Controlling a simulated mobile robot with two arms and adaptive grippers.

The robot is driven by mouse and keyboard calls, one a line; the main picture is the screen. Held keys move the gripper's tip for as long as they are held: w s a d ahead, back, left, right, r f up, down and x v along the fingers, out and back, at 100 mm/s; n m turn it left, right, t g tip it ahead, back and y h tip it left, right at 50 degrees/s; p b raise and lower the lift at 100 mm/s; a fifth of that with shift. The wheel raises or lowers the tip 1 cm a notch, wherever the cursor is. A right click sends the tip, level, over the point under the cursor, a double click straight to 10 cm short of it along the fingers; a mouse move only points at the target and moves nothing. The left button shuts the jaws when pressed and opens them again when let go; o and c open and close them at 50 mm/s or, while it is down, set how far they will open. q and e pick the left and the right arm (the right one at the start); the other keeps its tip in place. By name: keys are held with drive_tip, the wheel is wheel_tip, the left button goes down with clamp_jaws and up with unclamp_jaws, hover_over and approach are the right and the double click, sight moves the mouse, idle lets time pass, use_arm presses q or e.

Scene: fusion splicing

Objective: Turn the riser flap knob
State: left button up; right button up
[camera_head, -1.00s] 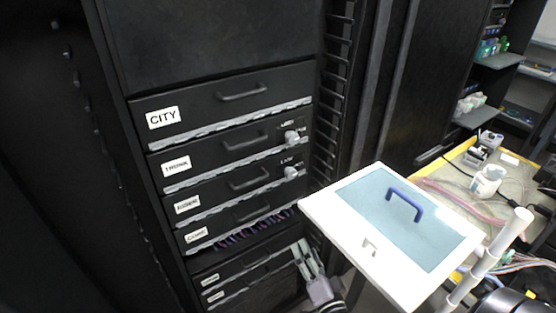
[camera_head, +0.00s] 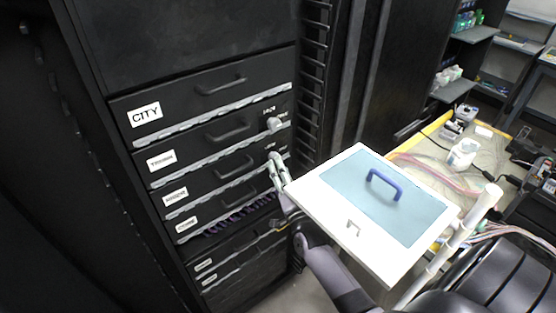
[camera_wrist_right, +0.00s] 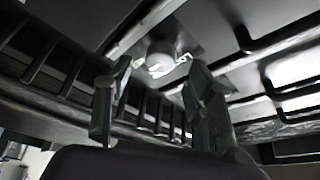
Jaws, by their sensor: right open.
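A black rack carries labelled flaps with handles; the small labels are too blurred to read surely. The third flap (camera_head: 205,178) from the top has a label (camera_head: 175,197) that may read riser. A pale knob (camera_head: 275,124) sits at the right end of the second flap. My right gripper (camera_head: 275,165) is upright at the right end of the third flap and hides its knob in the head view. My left gripper is out of view.
A white-framed panel (camera_head: 290,190) with a blue handle (camera_head: 384,182) lies close to the right of my gripper. A cluttered table (camera_head: 425,148) stands behind it. Rack slots line the right side.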

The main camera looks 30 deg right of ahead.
drive_tip(key=shift+x, duration=1.55)
drive_tip(key=c, duration=1.2)
drive_tip(key=shift+o, duration=0.2)
drive_tip(key=shift+f, duration=0.1)
drive_tip(key=n+y+b, duration=0.3)
drive_tip(key=n+y, duration=0.1)
drive_tip(key=n, duration=0.4)
drive_tip(key=n+y+b, duration=0.3)
drive_tip(key=n, duration=0.5)
drive_tip(key=n+t+y+b, duration=0.1)
drive_tip(key=n+y+b, duration=0.3)
drive_tip(key=n, duration=0.4)
drive_tip(key=shift+d+n+y, duration=0.25)
drive_tip(key=shift+n+y, duration=0.05)
drive_tip(key=shift+n, duration=0.5)
